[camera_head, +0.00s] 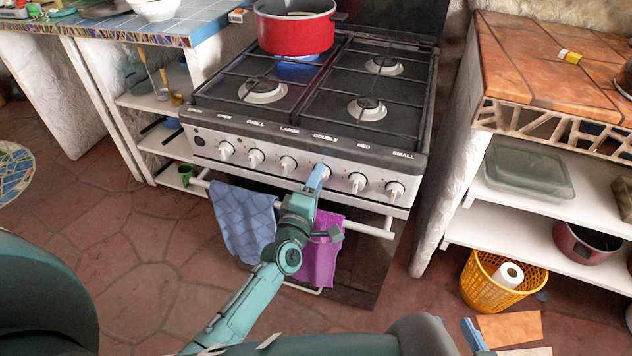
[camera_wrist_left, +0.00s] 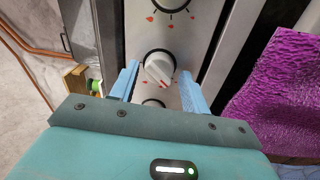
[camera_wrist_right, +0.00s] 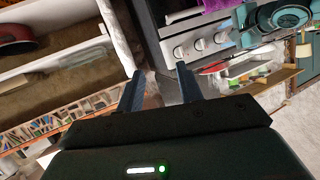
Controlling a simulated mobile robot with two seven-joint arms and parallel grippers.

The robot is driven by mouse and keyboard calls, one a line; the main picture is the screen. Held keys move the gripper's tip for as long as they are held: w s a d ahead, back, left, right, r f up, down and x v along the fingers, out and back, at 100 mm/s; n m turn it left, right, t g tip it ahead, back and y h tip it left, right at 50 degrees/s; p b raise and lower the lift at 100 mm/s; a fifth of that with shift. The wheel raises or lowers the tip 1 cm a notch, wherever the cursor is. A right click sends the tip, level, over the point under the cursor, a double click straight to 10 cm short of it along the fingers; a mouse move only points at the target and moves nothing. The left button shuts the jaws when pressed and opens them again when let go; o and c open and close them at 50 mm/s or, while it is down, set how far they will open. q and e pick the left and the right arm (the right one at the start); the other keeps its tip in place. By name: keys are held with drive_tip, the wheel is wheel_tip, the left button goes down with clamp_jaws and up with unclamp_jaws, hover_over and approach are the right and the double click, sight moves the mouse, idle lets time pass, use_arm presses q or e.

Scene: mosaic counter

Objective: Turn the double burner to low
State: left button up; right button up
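The stove (camera_head: 260,178) has a row of white knobs on its front panel. The double burner knob (camera_head: 324,171) is below the "DOUBLE" label and partly hidden by my left gripper (camera_head: 316,181). In the left wrist view a white knob (camera_wrist_left: 158,67) with a red mark sits between the two blue fingers of my left gripper (camera_wrist_left: 158,82). The fingers are apart, with gaps showing on both sides of the knob. My right gripper (camera_wrist_right: 160,72) is open and empty, away from the stove; part of it shows at the lower right of the head view.
A red pot (camera_head: 295,32) stands on a back burner with blue flame below it. A blue towel (camera_head: 243,222) and a purple towel (camera_head: 320,262) hang on the oven rail (camera_head: 375,229). A tiled counter (camera_head: 530,65) stands at right, a yellow basket (camera_head: 492,291) below.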

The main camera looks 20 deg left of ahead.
use_arm(q)
drive_tip(key=shift+o, duration=0.7)
drive_tip(key=s, duration=1.3)
drive_tip(key=shift+a+f+p, duration=0.3)
drive_tip(key=shift+f+p, duration=0.05)
drive_tip(key=shift+f, duration=0.05)
use_arm(e)
drive_tip(key=shift+a+f, duration=0.1)
drive_tip(key=shift+a, duration=0.05)
use_arm(q)
drive_tip(key=shift+s, duration=0.1)
